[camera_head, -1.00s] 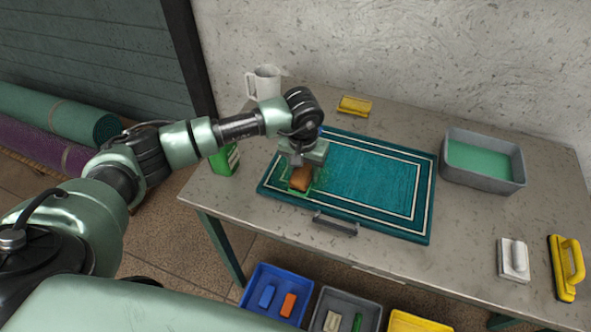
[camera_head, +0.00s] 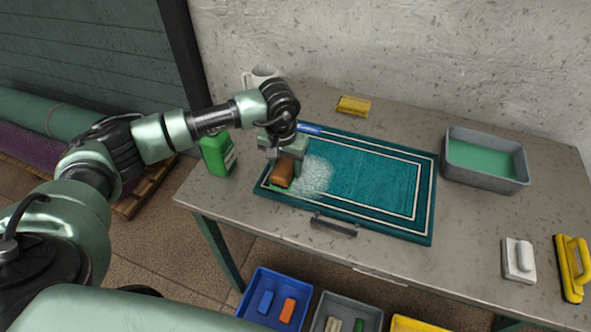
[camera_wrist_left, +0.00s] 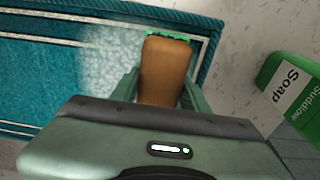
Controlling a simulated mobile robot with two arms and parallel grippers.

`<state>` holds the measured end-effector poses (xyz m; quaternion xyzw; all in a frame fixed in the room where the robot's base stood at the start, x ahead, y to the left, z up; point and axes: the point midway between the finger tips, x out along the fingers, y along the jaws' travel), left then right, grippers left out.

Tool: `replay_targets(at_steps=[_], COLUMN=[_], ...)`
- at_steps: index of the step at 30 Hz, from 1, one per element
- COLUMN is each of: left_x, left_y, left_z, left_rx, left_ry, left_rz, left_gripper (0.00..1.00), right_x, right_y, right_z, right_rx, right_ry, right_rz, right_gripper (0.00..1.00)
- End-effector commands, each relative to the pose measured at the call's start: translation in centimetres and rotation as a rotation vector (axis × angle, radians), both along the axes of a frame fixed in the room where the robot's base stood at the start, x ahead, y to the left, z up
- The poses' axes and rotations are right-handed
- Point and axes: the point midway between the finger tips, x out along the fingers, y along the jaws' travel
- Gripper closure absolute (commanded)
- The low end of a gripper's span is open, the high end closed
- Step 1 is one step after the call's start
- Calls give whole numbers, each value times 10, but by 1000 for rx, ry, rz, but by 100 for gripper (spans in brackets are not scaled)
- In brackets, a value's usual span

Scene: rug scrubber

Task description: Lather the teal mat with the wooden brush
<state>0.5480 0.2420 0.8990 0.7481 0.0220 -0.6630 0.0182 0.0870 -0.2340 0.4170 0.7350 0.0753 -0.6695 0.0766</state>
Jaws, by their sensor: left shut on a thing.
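The teal mat (camera_head: 375,185) with white border lines lies flat on the table. A whitish lather patch (camera_head: 316,176) covers part of its left side; it also shows in the left wrist view (camera_wrist_left: 105,58). My left gripper (camera_head: 285,160) is shut on the wooden brush (camera_head: 282,174), over the mat's left end. In the left wrist view the brush (camera_wrist_left: 165,70) sits between the fingers, with green bristles showing at its far end. Whether the bristles touch the mat is hard to tell. My right gripper is not in view.
A green soap bottle (camera_head: 217,154) stands left of the mat and a white jug (camera_head: 262,76) behind. A grey tub (camera_head: 486,180) of green liquid is at right. A yellow sponge (camera_head: 353,106), white scrubber (camera_head: 518,260) and yellow-handled tool (camera_head: 572,268) lie on the table. Bins stand below.

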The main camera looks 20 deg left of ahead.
Motion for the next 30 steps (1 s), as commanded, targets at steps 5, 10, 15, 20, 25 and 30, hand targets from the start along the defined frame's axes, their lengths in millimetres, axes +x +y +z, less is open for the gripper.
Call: replay_targets(at_steps=[5,10,15,20,25,30], left_x=[-3,-3,-1,0,1,2], left_y=[20,23,11,-7,-20,-26], left_z=[-3,-2,-1,0,2,1], left_rx=[8,5,3,1,1,0], left_ry=[7,6,3,2,0,-1], left_rz=[5,3,-1,-3,-1,-2], left_gripper=[100,100,100,100,100,100], right_x=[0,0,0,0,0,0], right_y=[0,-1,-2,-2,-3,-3], right_z=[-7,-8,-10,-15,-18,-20], right_rx=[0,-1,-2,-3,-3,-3], right_ry=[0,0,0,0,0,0], right_rz=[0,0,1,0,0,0], right_gripper=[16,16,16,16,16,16])
